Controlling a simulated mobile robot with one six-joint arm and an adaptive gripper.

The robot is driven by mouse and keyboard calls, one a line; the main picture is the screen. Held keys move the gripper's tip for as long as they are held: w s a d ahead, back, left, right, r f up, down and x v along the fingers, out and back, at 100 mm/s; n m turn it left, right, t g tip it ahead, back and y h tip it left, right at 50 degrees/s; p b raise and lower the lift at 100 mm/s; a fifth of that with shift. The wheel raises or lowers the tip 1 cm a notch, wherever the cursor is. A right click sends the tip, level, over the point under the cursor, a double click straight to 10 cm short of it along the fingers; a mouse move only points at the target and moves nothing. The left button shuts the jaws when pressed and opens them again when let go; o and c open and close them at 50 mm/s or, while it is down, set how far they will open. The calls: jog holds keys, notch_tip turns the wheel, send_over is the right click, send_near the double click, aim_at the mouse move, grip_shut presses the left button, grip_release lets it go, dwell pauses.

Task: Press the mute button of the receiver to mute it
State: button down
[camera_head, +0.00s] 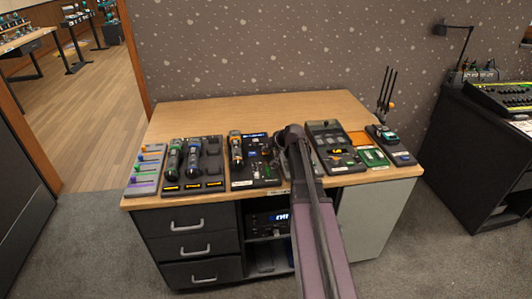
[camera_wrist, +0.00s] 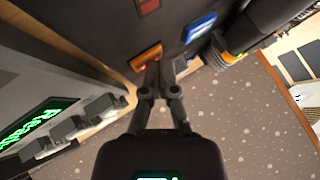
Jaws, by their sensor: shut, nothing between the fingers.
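A dark panel device (camera_head: 262,172) on the desk, seemingly the receiver, stands just left of my arm in the head view. In the wrist view a dark panel (camera_wrist: 185,60) fills the upper middle, with an orange lit button (camera_wrist: 147,56), a blue display (camera_wrist: 199,27) and a red patch (camera_wrist: 149,6). My gripper (camera_wrist: 160,72) is shut and empty, its fingertips beside the orange button; I cannot tell whether they touch it. In the head view my arm hides the fingertips. I cannot read any mute label.
To the left on the desk (camera_head: 240,110) are handheld units (camera_head: 192,160) in a dark base and a fader strip (camera_head: 146,170). To the right are a grey keypad device (camera_head: 330,145) and a device with antennas (camera_head: 388,135). The back of the desk is clear.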

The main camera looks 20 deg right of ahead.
jog(key=shift+r, duration=0.1)
jog(key=shift+r+p, duration=0.65)
jog(key=shift+p, duration=0.1)
notch_tip(320, 180, up, 5)
jog(key=p, duration=0.5)
dwell(0.4)
dwell(0.8)
